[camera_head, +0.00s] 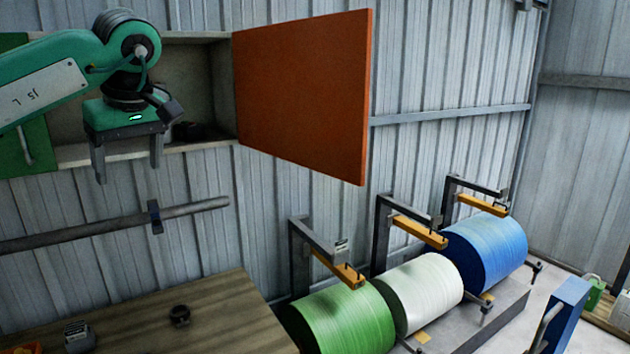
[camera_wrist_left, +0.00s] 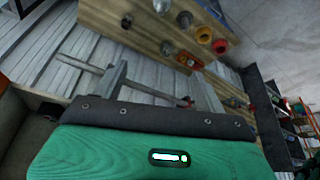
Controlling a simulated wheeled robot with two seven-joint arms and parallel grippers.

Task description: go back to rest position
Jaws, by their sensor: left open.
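My left gripper (camera_head: 128,168) hangs in front of the open wall cabinet at the upper left of the head view. Its two fingers point down and stand apart, with nothing between them. The gripper also shows in the left wrist view (camera_wrist_left: 160,90), its green housing filling the lower part. The green arm reaches in from the left edge. My right gripper does not show in either view.
The cabinet's orange door (camera_head: 305,95) stands open to the right of the gripper. Below are a wall pipe (camera_head: 110,224) and a wooden bench (camera_head: 225,310) with a dark ring (camera_head: 179,315). Green (camera_head: 340,320), white (camera_head: 420,292) and blue (camera_head: 485,252) rolls stand at lower right.

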